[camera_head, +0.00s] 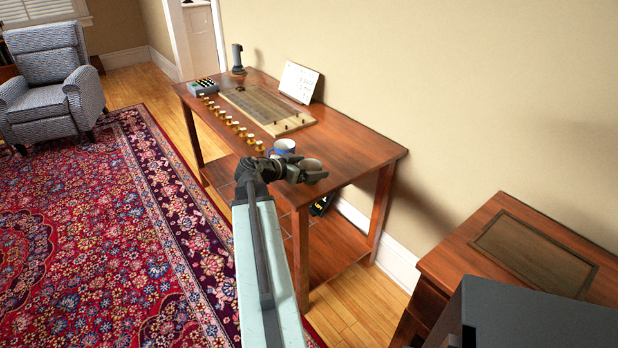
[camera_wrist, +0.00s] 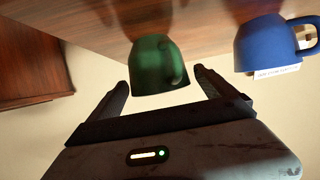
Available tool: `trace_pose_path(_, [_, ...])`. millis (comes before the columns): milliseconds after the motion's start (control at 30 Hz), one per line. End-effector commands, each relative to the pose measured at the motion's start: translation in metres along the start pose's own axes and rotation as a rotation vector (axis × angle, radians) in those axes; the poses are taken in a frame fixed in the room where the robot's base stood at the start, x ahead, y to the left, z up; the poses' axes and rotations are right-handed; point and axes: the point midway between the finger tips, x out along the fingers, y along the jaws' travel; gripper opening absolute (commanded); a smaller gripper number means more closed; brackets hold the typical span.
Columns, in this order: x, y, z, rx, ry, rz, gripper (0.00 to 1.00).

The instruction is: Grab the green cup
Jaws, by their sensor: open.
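The green cup (camera_wrist: 152,68) shows in the wrist view, which looks upside down, with its handle toward the right. My gripper (camera_wrist: 160,84) is open. Its two fingers lie on either side of the cup, with a gap showing between them and the cup. In the head view my gripper (camera_head: 308,175) is at the near end of the wooden table, just beside a small round cup (camera_head: 312,163) whose colour is hard to make out and which is partly hidden by the gripper.
A blue mug (camera_wrist: 264,44) stands close by on the right in the wrist view; it also shows in the head view (camera_head: 284,146). The wooden table (camera_head: 355,150) bears a board (camera_head: 262,108), a row of small gold pieces and a white panel (camera_head: 300,82). A wooden cabinet (camera_head: 490,215) stands at right.

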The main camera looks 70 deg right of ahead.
Motion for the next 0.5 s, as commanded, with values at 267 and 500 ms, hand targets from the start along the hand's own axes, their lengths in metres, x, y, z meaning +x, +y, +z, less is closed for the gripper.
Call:
trace_pose_path(267, [-0.0001, 0.0001, -0.0003, 0.0, 0.0, -0.001, 0.64])
trace_pose_path(500, [-0.0001, 0.0002, -0.0005, 0.0, 0.0, 0.0, 0.21])
